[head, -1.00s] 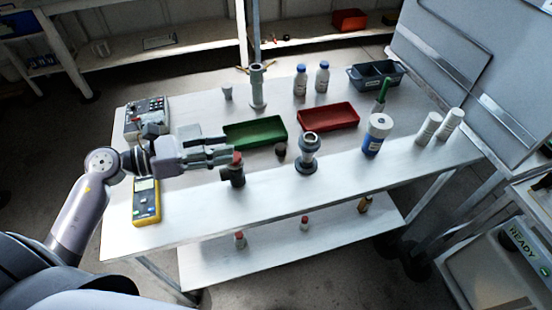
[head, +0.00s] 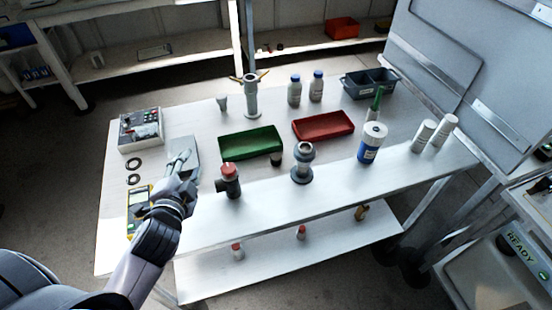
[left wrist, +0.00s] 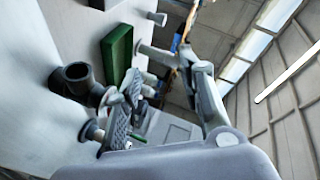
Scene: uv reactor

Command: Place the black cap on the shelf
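A small dark cylinder that looks like the black cap (head: 277,157) stands on the white table at the front right corner of the green tray (head: 250,143). My left gripper (head: 184,162) is above the left part of the table, over a grey flat panel, well left of the cap. Its fingers look spread with nothing between them; they also show apart in the left wrist view (left wrist: 165,88). The lower shelf (head: 270,262) under the table holds small red-topped items. I cannot clearly make out the cap in the wrist view. My right gripper is not in view.
A dark pipe fitting with a red top (head: 230,182) and a grey flanged fitting (head: 302,165) stand near the front edge. A yellow multimeter (head: 138,200), a control box (head: 141,130) and two black rings lie left. A red tray (head: 323,125) and bottles stand behind.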

